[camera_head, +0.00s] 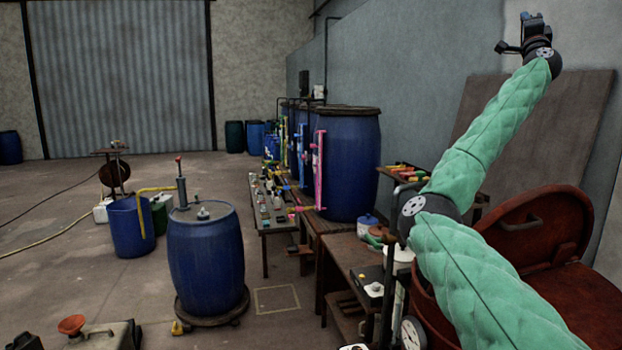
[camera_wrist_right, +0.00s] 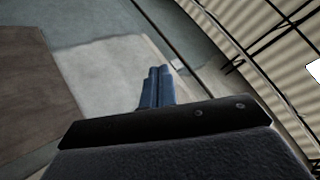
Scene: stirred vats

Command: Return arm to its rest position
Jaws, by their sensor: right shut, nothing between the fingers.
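My right arm, in a quilted green sleeve, comes in from the lower right in the head view and reaches up to the upper right. My right gripper (camera_head: 534,28) is at its end, high in front of the grey wall. In the right wrist view the blue fingers of my right gripper (camera_wrist_right: 157,88) lie together with nothing between them. No object is near the fingertips. My left gripper does not show in either view.
A rusty red drum with a raised lid (camera_head: 540,225) stands below my right arm. A brown board (camera_head: 535,120) leans on the wall behind it. A large blue vat (camera_head: 347,165) and a bench of tools (camera_head: 275,205) stand left of it.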

